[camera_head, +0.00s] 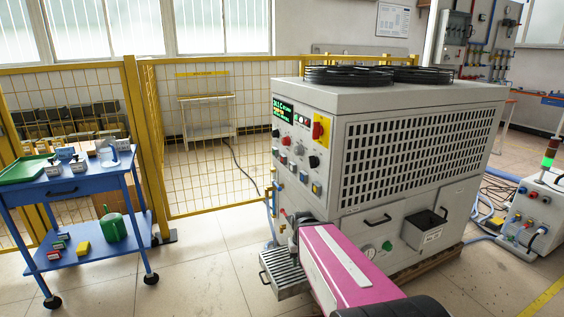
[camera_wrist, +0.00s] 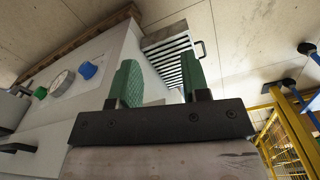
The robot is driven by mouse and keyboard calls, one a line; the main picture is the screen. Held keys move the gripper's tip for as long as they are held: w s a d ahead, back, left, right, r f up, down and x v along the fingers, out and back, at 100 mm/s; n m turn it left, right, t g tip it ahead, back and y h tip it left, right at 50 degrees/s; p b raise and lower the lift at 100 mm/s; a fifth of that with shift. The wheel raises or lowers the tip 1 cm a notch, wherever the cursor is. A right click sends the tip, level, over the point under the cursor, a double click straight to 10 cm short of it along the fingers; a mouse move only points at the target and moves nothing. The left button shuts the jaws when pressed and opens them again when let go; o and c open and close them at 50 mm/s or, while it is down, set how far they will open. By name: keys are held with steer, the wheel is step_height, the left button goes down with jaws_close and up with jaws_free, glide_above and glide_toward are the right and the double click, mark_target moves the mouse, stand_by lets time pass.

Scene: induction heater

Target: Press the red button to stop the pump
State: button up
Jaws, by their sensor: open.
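The big light-grey machine (camera_head: 420,150) stands on the right half of the head view. Its narrow left face carries a control panel with a green-lit display (camera_head: 284,110), knobs and small buttons. A small red button (camera_head: 284,160) shows on this panel; its label is too small to read. A red rotary switch on a yellow plate (camera_head: 320,128) sits at the panel's upper right. My gripper (camera_wrist: 160,83) is open, its two green fingers apart with nothing between them. It is low by the machine, below the panel; the red button is not in the wrist view.
A slatted metal tray (camera_head: 284,273) juts out low at the machine's left corner; it also shows beyond my fingers in the wrist view (camera_wrist: 172,62). A yellow mesh fence (camera_head: 205,150) stands behind. A blue cart (camera_head: 70,185) is at left, with open floor between.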

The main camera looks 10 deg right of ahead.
jaws_close()
stand_by(1.8)
